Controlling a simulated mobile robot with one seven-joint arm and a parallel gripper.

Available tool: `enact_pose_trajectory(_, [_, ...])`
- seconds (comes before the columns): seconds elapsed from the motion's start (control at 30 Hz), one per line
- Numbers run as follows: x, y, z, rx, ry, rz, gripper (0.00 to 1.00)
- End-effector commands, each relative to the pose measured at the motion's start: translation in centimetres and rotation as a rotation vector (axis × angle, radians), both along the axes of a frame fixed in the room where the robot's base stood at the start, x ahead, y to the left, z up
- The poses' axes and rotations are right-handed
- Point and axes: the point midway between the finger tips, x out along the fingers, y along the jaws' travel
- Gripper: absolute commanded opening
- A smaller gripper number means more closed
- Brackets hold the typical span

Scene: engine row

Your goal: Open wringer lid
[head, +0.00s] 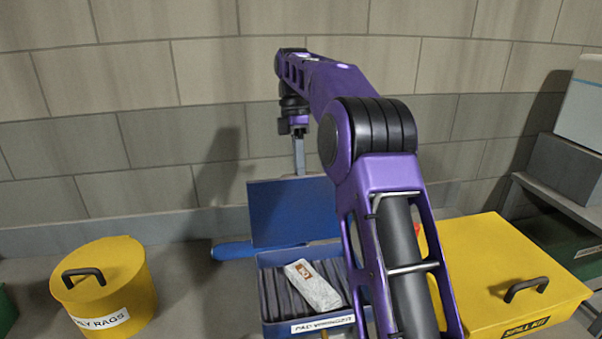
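The wringer (306,328) is a blue box with a white label that seems to read "PAD WRINGER"; my arm hides its right side. Its blue lid (285,215) stands raised behind the box, so the inside shows. Dark ribs and a pale, wrapped-looking piece with a brown mark (313,286) are inside. My gripper (299,170) points down at the lid's top edge, with its tip at or just behind that edge. I cannot tell whether it touches the lid. The fingers overlap in this view, so their opening does not show.
A yellow rag bin (125,270) with a black handle stands on the left. A yellow spill kit box (480,270) stands on the right, near grey shelving (565,195). A block wall (90,120) closes the back. Floor shows between bin and wringer.

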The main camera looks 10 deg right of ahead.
Motion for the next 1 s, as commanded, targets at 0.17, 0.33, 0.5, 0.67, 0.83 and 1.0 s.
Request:
enact_pose_trajectory(0.17, [0.61, 0.03, -0.49, 0.0, 0.032, 0.001, 0.0])
enact_pose_trajectory(0.33, [0.83, 0.02, -0.5, 0.0, 0.045, 0.001, 0.0])
enact_pose_trajectory(0.5, [0.87, 0.02, -0.53, 0.001, 0.051, 0.002, 0.0])
enact_pose_trajectory(0.67, [0.87, 0.02, -0.54, 0.001, 0.051, 0.002, 0.0])
enact_pose_trajectory(0.83, [0.87, 0.02, -0.54, 0.001, 0.051, 0.002, 0.22])
enact_pose_trajectory(1.0, [0.87, 0.02, -0.38, 0.0, 0.048, 0.001, 0.47])
